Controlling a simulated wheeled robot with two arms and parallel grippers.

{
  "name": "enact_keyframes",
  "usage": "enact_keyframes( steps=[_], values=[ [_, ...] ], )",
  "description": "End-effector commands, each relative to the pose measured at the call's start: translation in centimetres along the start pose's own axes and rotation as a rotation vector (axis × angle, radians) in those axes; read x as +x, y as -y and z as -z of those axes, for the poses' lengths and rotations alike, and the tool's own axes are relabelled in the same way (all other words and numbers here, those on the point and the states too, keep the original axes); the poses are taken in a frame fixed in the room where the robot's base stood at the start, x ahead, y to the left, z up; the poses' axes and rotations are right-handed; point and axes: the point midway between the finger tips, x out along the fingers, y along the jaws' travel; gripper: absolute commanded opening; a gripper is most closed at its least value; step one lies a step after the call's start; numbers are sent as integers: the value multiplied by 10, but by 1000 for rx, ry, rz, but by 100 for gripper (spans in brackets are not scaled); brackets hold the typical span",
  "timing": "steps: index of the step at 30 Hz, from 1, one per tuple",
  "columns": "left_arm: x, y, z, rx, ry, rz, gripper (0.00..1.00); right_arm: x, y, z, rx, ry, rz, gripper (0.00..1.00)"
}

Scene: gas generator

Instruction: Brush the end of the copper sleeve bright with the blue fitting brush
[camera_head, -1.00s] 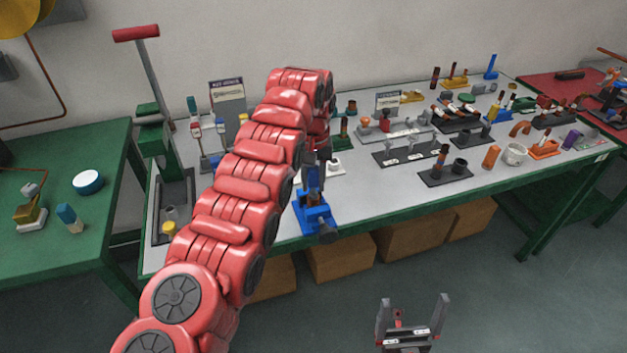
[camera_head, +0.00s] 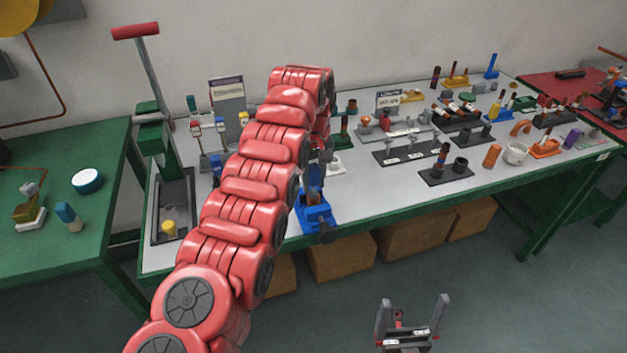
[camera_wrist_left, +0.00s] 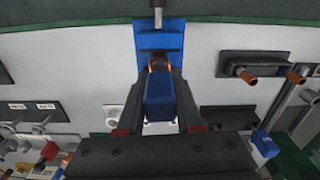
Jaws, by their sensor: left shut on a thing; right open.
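My left gripper (camera_wrist_left: 158,108) is shut on the blue fitting brush (camera_wrist_left: 160,97), which sits between its fingers. The brush's far end meets the copper sleeve (camera_wrist_left: 159,64), of which a small orange part shows; whether they touch or overlap I cannot tell. The sleeve is at the blue vise (camera_wrist_left: 152,40), which also shows in the head view (camera_head: 316,217) at the table's front edge. In the head view the brush (camera_head: 314,178) is above the vise, and my arm partly hides the gripper there. My right gripper (camera_head: 412,322) is open and empty, low in front of the table.
The grey table (camera_head: 400,190) holds several racks and fittings to the right of the vise. A pipe bender with a red handle (camera_head: 136,31) stands at the left. A green bench (camera_head: 70,260) is further left. Cardboard boxes (camera_head: 340,256) are beneath the table.

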Motion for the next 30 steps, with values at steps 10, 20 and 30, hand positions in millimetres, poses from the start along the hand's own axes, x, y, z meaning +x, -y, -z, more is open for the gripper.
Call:
enact_keyframes(
  steps=[10,20,30],
  values=[
    [-16,0,0,3,0,0,0,13,-1,2,0,0,0,100],
    [-46,0,0,3,-1,-1,0,40,-2,7,0,0,0,100],
    [-50,0,0,4,0,0,0,44,-2,7,0,0,0,100]
  ],
)
